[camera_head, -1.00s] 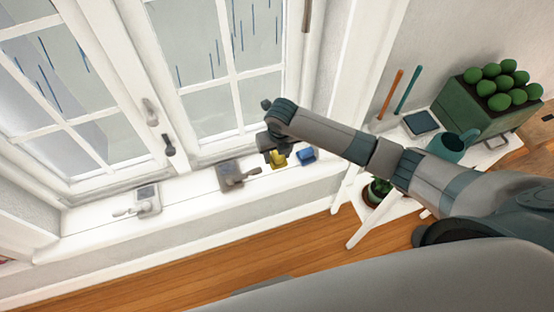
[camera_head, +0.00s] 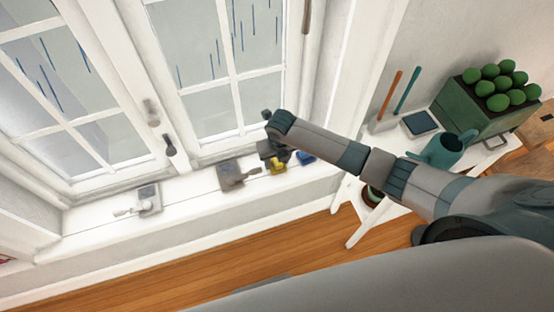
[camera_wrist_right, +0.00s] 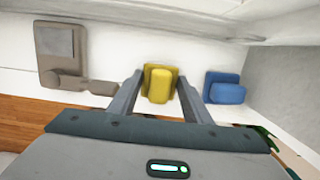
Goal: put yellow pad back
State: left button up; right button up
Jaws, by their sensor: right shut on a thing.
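The yellow pad (camera_head: 278,166), a small block on a flat yellow plate, is at the white window sill, between a brown fitting and a blue pad. My right gripper (camera_head: 272,151) is at the pad from the window side. In the right wrist view the yellow pad (camera_wrist_right: 159,86) sits between the two fingers of my right gripper (camera_wrist_right: 160,92), which is shut on it. I cannot tell whether the pad touches the sill. My left gripper is not in view.
The blue pad (camera_head: 305,157) is close on the right. The brown fitting with a handle (camera_head: 237,174) and a grey one (camera_head: 147,200) are on the sill to the left. A white stand at right holds a teal watering can (camera_head: 446,150) and a green planter (camera_head: 482,107).

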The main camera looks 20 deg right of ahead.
aim_at(279, 164)
jog(key=shift+f, duration=0.1)
jog(key=o, duration=1.1)
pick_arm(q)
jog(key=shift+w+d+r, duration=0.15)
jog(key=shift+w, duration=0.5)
pick_arm(e)
jog(key=shift+r, duration=0.8)
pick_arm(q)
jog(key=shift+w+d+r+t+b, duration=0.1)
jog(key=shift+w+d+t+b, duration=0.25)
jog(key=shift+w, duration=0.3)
pick_arm(e)
notch_tip(279, 164, up, 10)
jog(key=s, duration=0.1)
jog(key=shift+s+r, duration=0.25)
jog(key=shift+s, duration=0.15)
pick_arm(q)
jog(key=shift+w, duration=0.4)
